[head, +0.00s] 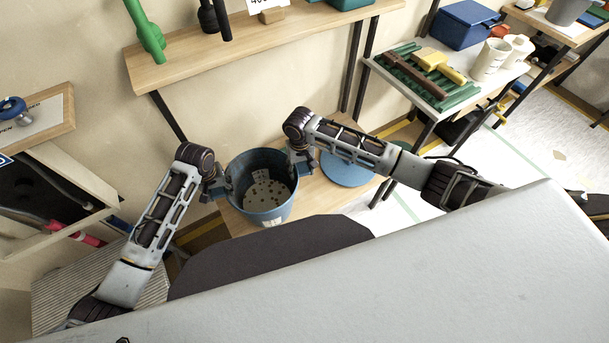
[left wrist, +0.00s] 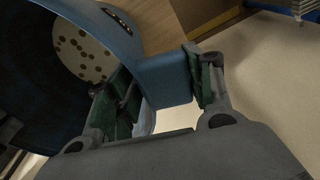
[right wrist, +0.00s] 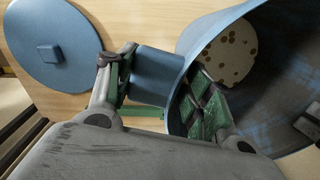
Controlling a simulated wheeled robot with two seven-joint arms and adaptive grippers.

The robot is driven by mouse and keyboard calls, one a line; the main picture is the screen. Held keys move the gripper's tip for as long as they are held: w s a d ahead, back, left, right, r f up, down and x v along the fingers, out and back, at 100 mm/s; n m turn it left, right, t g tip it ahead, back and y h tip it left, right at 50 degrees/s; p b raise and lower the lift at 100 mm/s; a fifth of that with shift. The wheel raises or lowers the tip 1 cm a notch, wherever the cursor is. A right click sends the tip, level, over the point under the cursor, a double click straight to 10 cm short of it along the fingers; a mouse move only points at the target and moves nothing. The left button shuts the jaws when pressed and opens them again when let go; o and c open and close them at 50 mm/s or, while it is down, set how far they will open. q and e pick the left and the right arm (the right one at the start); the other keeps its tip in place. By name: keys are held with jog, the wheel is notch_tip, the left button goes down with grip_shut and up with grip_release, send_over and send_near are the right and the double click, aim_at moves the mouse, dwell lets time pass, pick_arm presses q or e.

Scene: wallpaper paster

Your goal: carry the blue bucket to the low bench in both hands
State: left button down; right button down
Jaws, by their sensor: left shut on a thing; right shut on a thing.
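The blue bucket (head: 272,217) is upright or nearly so and open at the top, with a pale spotted disc (head: 266,189) inside it. My left gripper (head: 219,188) is shut on a blue side tab (left wrist: 165,82) of the bucket. My right gripper (head: 301,163) is shut on the opposite side tab (right wrist: 158,75). In the head view the bucket is over a low wooden bench (head: 312,196); I cannot tell if its bottom touches the wood. The bucket's underside is hidden.
A round blue lid (head: 346,170) lies on the wood right of the bucket. A wooden shelf (head: 190,62) runs along the wall above. A rack table (head: 415,97) with green and yellow tools stands at the right. An open wooden cabinet (head: 60,205) stands at the left.

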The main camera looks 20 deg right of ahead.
pick_arm(q)
jog(key=c, duration=1)
grip_release()
jog(key=shift+w+a, duration=0.15)
jog(key=shift+a, duration=0.05)
pick_arm(e)
jog(key=c, duration=1)
grip_release()
jog(key=shift+s+d+f, duration=0.1)
jog(key=shift+d+f, duration=0.05)
pick_arm(q)
jog(key=o, duration=0.4)
pick_arm(e)
jog(key=o, duration=0.4)
pick_arm(q)
jog(key=shift+d, duration=0.15)
jog(key=shift+r, duration=0.15)
jog(key=shift+s+r, duration=0.25)
jog(key=shift+r, duration=1.7)
jog(key=shift+s+r, duration=0.3)
jog(key=shift+r, duration=1.65)
jog(key=shift+s+r, duration=0.25)
jog(key=shift+r, duration=1.7)
pick_arm(e)
jog(key=shift+r, duration=0.25)
notch_tip(320, 180, up, 12)
pick_arm(q)
jog(key=shift+s+f, duration=0.1)
pick_arm(e)
jog(key=shift+f, duration=0.15)
